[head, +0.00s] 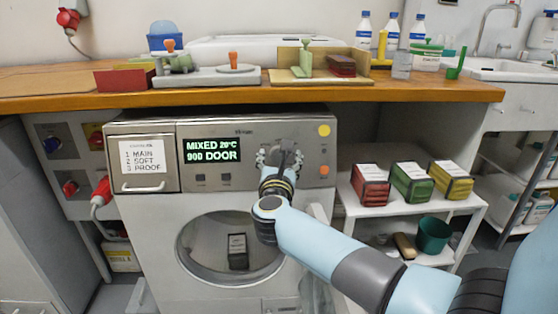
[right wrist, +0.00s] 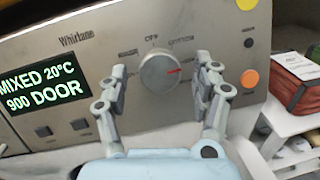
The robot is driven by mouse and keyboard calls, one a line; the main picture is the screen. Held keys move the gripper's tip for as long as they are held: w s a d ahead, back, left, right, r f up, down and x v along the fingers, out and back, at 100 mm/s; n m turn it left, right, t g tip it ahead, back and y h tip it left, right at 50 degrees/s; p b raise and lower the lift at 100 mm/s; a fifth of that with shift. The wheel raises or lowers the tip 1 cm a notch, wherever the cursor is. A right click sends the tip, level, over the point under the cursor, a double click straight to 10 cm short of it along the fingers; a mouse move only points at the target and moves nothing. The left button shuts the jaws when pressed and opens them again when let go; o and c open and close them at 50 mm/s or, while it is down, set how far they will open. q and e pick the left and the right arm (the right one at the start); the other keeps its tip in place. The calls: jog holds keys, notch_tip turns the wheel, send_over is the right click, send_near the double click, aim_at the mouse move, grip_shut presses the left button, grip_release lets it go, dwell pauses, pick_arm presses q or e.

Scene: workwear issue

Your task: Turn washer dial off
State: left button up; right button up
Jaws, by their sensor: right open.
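The washer (head: 150,225) stands under the wooden counter. Its round grey dial (right wrist: 159,71) is in the middle of the right wrist view, with a red pointer mark aimed to the right and an OFF label above it. The washer display (head: 213,150) reads "MIXED 20°C 900 DOOR". My right gripper (right wrist: 162,84) is open, one finger on each side of the dial, with gaps visible between fingers and dial. In the head view the right gripper (head: 279,158) covers most of the dial area. My left gripper is not in view.
The washer's round door (head: 187,245) is below the panel, with a dark labelled block behind it. A yellow spot (head: 324,130) and an orange button (head: 324,170) sit right of the dial. A shelf (head: 400,207) with red, green and yellow packs stands at the right.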

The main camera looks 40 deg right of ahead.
jog(key=c, duration=1.2)
jog(key=shift+o, duration=0.2)
